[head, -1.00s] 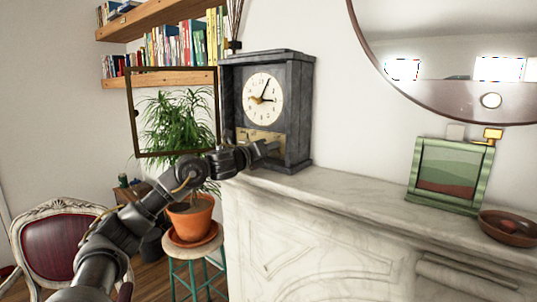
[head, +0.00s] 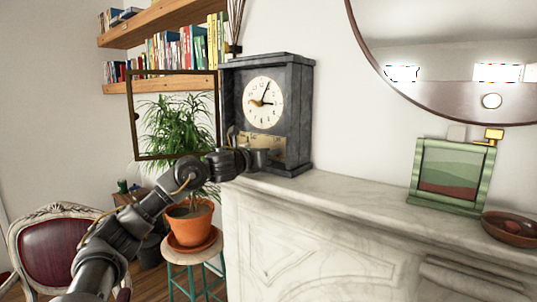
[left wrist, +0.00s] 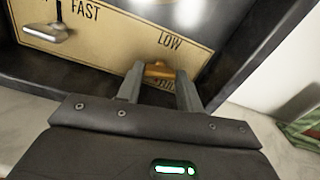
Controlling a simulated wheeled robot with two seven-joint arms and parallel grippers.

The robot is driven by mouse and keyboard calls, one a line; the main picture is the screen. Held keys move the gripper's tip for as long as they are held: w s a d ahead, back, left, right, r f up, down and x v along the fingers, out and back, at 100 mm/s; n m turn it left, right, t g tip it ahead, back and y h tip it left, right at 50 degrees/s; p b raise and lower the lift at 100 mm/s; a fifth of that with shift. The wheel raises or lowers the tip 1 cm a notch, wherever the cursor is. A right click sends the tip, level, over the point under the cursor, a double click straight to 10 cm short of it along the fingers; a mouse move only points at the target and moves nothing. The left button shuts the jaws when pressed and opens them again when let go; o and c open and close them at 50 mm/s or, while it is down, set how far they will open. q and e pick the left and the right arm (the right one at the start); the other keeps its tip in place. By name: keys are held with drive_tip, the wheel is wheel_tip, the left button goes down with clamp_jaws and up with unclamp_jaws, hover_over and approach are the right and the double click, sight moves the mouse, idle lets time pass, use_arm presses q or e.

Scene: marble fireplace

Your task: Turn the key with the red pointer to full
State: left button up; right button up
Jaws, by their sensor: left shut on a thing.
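A dark grey clock (head: 297,110) stands on the marble mantel with its glass door (head: 131,115) swung open to the left. Its brass plate (left wrist: 115,37) carries the marks FAST and LOW, and a third mark, partly hidden, near my fingers. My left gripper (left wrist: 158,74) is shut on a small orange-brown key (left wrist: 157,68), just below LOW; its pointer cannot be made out. A silver lever (left wrist: 47,33) sits on the plate under FAST, apart from my fingers. In the head view my left gripper (head: 264,157) is at the clock's lower front. My right gripper is out of view.
A green picture frame (head: 412,172) and a brown bowl (head: 508,238) stand on the mantel (head: 345,197) to the right, with clear marble between them and the clock. A potted plant (head: 190,222) stands on a stool behind my left arm. A round mirror hangs above.

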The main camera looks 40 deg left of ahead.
use_arm(q)
drive_tip(key=shift+f, duration=0.15)
drive_tip(key=o, duration=1)
drive_tip(key=s+b, duration=0.3)
drive_tip(key=s, duration=0.8)
drive_tip(key=shift+d+b, duration=0.1)
drive_tip(key=shift+b, duration=0.2)
drive_tip(key=shift+w, duration=0.1)
